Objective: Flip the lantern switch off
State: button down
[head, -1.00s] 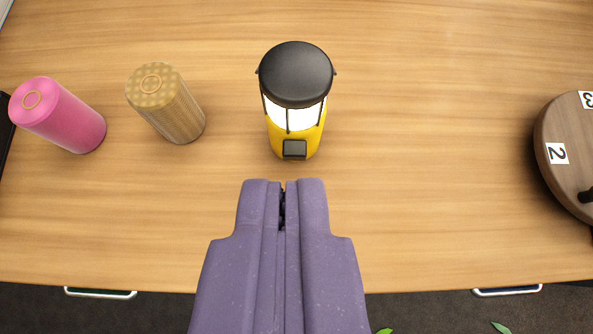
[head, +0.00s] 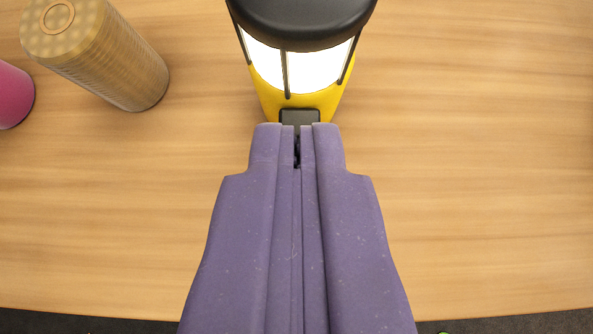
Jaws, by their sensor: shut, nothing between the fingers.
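The lantern (head: 300,100) stands upright at the top middle, with a black cap, a brightly glowing white lamp section (head: 305,70) and a yellow base. Its dark switch (head: 300,116) is on the near side of the base, and its lower part is hidden behind my fingertips. My purple gripper (head: 296,128) is shut and empty, with its tips right in front of the switch. I cannot tell whether the tips touch it.
A tan patterned cylinder (head: 110,60) stands left of the lantern, and part of a pink cylinder (head: 12,95) shows at the left edge. The wooden tabletop (head: 480,170) is clear to the right. Its near edge runs along the bottom of the view.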

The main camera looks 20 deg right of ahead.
jog(key=w+f, duration=0.1)
jog(key=f, duration=0.1)
jog(key=w+f+b, duration=0.1)
jog(key=w+d+f, duration=0.1)
jog(key=f, duration=0.1)
jog(key=shift+f+b, duration=0.3)
jog(key=shift+b, duration=0.05)
jog(key=shift+f, duration=0.7)
notch_tip(320, 180, down, 3)
jog(key=b, duration=0.3)
jog(key=shift+s+a, duration=0.1)
jog(key=shift+s+r, duration=0.1)
notch_tip(320, 180, up, 5)
jog(key=p, duration=0.2)
jog(key=shift+r+p, duration=0.1)
jog(key=shift+p, duration=0.3)
jog(key=p, duration=0.2)
send_near(296, 94)
jog(key=v, duration=0.4)
jog(key=shift+s+a, duration=0.15)
jog(key=shift+s, duration=0.2)
